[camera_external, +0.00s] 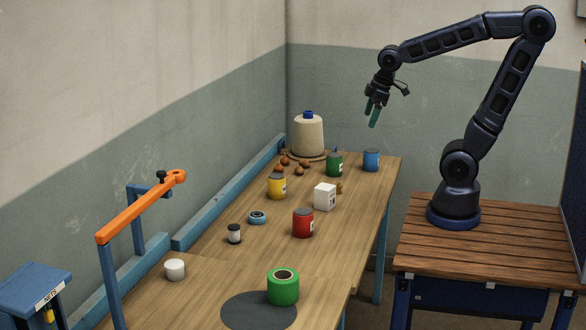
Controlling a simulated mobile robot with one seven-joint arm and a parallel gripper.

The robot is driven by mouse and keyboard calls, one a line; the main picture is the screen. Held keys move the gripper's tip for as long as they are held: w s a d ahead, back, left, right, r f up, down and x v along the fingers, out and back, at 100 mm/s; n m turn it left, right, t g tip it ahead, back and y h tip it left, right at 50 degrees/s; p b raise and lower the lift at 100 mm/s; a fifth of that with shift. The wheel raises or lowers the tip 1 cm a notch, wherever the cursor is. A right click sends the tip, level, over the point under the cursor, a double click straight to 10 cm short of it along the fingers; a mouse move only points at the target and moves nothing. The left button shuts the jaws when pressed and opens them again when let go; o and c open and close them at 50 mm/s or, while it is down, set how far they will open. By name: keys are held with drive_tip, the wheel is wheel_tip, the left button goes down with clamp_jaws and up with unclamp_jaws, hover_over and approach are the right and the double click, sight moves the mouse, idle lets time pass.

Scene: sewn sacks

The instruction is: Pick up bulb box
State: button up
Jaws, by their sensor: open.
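The likely bulb box is a small white box (325,196) with dark marks on one side. It stands upright on the wooden table (365,225), near the middle, behind the red can. My gripper (373,116) is open and empty. It hangs high above the table's far right part, above and to the right of the box and well apart from it. Its green fingers point down. The marks on the box are too small to read.
Red (303,223), yellow (276,187), green (334,163) and blue (371,160) cans stand around the box. A small brown item (339,187) sits close behind it. A cone spool (308,136) stands at the back; a green roll (283,287) is in front.

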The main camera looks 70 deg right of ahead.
drive_tip(key=w+d+f+n+g, duration=0.2)
drive_tip(key=w+f+n, duration=0.4)
drive_tip(key=w+f, duration=0.4)
drive_tip(key=n+g, duration=0.1)
drive_tip(key=n, duration=0.4)
approach(325, 199)
drive_tip(key=d, duration=0.1)
drive_tip(key=w+d, duration=0.1)
drive_tip(key=d, duration=0.1)
drive_tip(key=shift+d+f, duration=0.1)
drive_tip(key=shift+d, duration=0.1)
drive_tip(key=shift+w+f, duration=0.1)
drive_tip(key=shift+f, duration=0.4)
drive_tip(key=shift+d+f, duration=0.15)
drive_tip(key=shift+f, duration=5.15)
drive_tip(key=c, duration=1.1)
drive_tip(key=shift+r, duration=0.1)
